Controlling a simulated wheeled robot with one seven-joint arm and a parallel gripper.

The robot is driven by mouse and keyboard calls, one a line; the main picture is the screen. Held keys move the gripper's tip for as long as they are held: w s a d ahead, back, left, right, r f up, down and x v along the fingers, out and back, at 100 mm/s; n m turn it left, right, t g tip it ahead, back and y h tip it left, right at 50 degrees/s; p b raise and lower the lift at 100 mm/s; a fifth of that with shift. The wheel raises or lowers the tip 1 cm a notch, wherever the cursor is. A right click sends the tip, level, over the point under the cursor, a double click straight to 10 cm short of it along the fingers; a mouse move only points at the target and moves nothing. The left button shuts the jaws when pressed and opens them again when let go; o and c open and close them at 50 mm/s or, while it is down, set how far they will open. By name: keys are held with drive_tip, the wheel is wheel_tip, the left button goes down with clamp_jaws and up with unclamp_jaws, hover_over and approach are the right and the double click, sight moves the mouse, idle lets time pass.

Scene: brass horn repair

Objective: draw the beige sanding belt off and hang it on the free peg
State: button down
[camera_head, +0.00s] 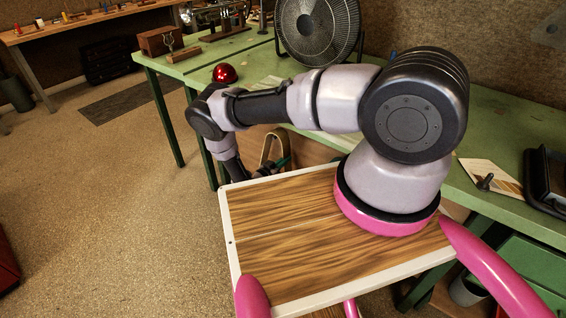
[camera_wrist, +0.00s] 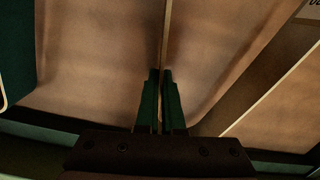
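The beige sanding belt (camera_head: 264,148) shows in the head view as a narrow tan loop under the bench's front edge, beyond my base board. My gripper (camera_head: 268,168) is low beside the loop, partly hidden by the board's edge. In the wrist view, a thin pale belt edge (camera_wrist: 164,40) runs down between the two dark green fingertips of my gripper (camera_wrist: 160,73). The fingers are close together, with the strip between them. What the belt hangs on is hard to make out, and no free peg can be told apart.
The green bench (camera_head: 490,205) runs behind my arm. A fan (camera_head: 318,28), a red ball-like object (camera_head: 224,73) and a wooden box (camera_head: 160,41) stand on it. Brown panels (camera_wrist: 95,60) fill most of the wrist view. The floor (camera_head: 110,190) at left is open.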

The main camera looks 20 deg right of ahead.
drive_tip(key=shift+f, duration=0.5)
idle(0.6)
drive_tip(key=c, duration=1)
unclamp_jaws()
drive_tip(key=shift+o, duration=0.2)
drive_tip(key=v, duration=0.8)
idle(1.0)
